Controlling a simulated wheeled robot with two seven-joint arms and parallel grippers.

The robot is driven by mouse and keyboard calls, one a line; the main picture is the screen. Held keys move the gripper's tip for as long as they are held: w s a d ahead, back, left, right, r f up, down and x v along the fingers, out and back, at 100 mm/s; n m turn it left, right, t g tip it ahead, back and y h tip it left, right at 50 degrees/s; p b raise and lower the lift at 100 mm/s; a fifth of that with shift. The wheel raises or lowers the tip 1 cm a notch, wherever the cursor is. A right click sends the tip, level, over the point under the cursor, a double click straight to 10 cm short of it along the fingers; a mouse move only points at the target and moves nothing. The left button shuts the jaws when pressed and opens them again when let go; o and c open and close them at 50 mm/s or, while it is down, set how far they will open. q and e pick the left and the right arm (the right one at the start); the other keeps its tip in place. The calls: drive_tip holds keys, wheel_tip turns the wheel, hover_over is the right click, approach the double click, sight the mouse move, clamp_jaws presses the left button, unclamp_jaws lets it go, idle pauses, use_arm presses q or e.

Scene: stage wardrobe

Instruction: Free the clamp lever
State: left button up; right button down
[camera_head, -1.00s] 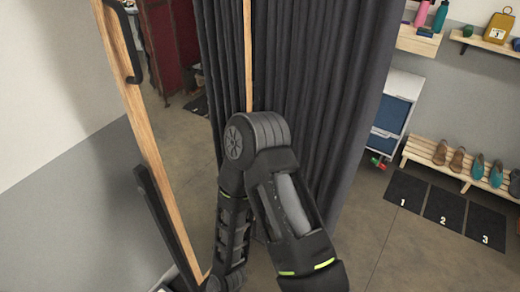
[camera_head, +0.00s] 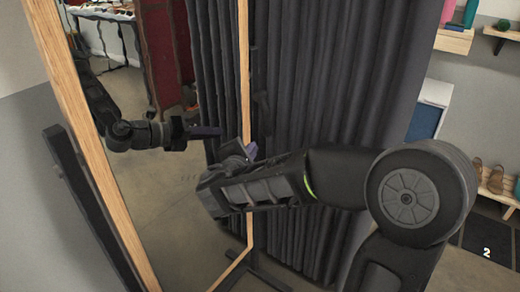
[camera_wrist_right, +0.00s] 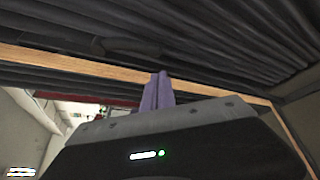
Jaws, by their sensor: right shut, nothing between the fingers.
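A tall mirror with a wooden frame (camera_head: 85,120) stands in front of me. A dark elongated piece (camera_head: 262,103) shows beside its right upright, against the dark curtain; it may be the clamp lever, but I cannot tell. A similar dark shape (camera_wrist_right: 128,46) lies past the wooden edge in the right wrist view. My right gripper (camera_head: 251,152) has purple fingertips at the mirror's right upright, below the dark piece. The fingers (camera_wrist_right: 158,90) are shut and empty, pointing at the wooden edge; I cannot tell whether they touch it. My left gripper is out of view.
A pleated dark curtain (camera_head: 345,95) hangs close behind the mirror's right side. A black stand post (camera_head: 85,200) leans by the left upright. The glass reflects my arm and a red cabinet. Shelves (camera_head: 455,40) and a shoe bench (camera_head: 498,185) stand at the right.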

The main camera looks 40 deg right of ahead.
idle(0.3)
drive_tip(key=b+x, duration=0.1)
drive_tip(key=x, duration=0.9)
drive_tip(key=shift+a, duration=0.1)
drive_tip(key=s+d+r+n+g+p, duration=0.1)
drive_tip(key=s+r+n+g+p, duration=0.3)
drive_tip(key=p, duration=1)
drive_tip(key=s+d+r+n+g+h+p, duration=0.1)
drive_tip(key=s+r+n+g+p, duration=0.3)
drive_tip(key=p, duration=1)
drive_tip(key=shift+s+d+r+n, duration=0.3)
drive_tip(key=shift+s+d+r, duration=0.25)
drive_tip(key=shift+s+r, duration=0.75)
drive_tip(key=shift+w+r, duration=0.15)
